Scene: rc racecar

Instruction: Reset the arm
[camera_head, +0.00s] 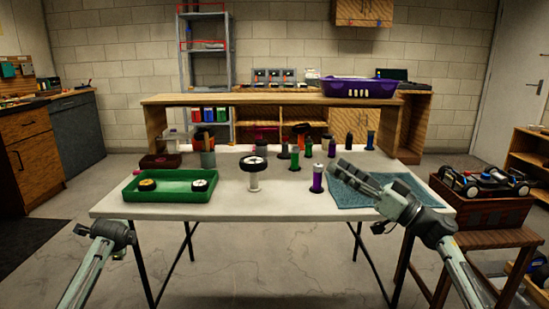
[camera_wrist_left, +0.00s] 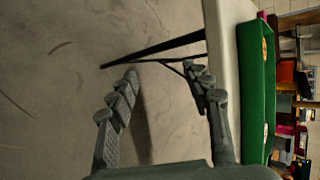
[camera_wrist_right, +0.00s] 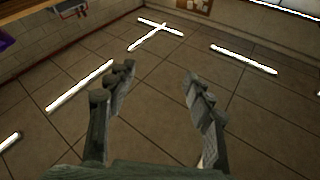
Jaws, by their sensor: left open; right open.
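My right arm comes in from the right in the head view. Its gripper (camera_head: 345,172) is over the blue mat at the right of the table, angled up and to the left. In the right wrist view the gripper (camera_wrist_right: 158,78) is open and empty, facing the ceiling and its bright light tubes. My left arm (camera_head: 88,265) is low at the left in the head view, in front of the table's near left corner; its fingers are not clear there. In the left wrist view the gripper (camera_wrist_left: 165,82) is open and empty, with floor and a table leg beyond it.
The white table (camera_head: 215,228) carries a green tray (camera_head: 165,196) with two wheels, a wheel on a stand (camera_head: 254,164), several coloured bottles and the blue mat (camera_head: 420,197). A wooden shelf (camera_head: 270,100) stands behind. A crate (camera_head: 490,210) with a car is at right.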

